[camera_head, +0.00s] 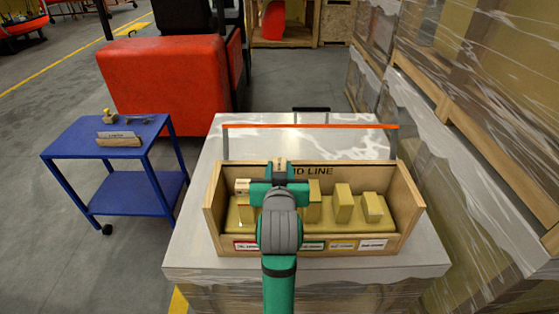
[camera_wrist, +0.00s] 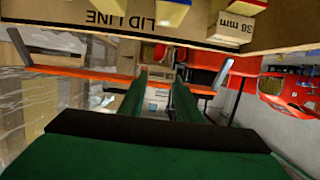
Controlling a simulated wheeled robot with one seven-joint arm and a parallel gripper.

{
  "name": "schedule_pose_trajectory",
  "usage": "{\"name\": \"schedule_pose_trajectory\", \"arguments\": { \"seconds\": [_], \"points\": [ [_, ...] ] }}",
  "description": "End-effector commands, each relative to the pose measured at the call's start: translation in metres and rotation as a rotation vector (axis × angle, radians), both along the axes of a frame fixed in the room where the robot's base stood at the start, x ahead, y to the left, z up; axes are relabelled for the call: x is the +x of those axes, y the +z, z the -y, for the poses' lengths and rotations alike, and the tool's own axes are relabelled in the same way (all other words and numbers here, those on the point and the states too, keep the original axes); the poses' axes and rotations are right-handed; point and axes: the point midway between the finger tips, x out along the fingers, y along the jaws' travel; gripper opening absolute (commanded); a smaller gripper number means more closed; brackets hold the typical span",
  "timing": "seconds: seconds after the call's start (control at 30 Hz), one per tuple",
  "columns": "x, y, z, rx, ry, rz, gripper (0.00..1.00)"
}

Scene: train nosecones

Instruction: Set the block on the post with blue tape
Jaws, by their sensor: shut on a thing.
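My gripper (camera_head: 279,172) is shut on a small pale wooden block (camera_head: 280,163), held above the wooden box near its back wall. In the wrist view the fingers (camera_wrist: 160,95) reach toward the box's edge; the block is hard to make out there. Yellowish posts stand in a row in the box. A post with a blue band (camera_wrist: 172,10) shows at the top of the wrist view; in the head view my arm hides that part of the row. Another pale block (camera_head: 242,186), marked 38 mm in the wrist view (camera_wrist: 230,28), sits on the leftmost post.
The wooden box (camera_head: 408,205) has "LID LINE" on its back wall and coloured labels along its front. An orange bar (camera_head: 345,127) runs behind it. A blue cart (camera_head: 75,140) with small items stands left. Wrapped pallets (camera_head: 480,110) crowd the right.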

Motion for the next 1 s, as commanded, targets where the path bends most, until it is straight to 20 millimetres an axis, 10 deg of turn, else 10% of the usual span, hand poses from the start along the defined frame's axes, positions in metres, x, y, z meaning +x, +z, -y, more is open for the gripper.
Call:
{"name": "schedule_pose_trajectory", "arguments": {
  "seconds": [1.0],
  "points": [
    [0.0, -0.068, -0.001, 0.0, 0.001, 0.0, 0.09]
  ]
}}
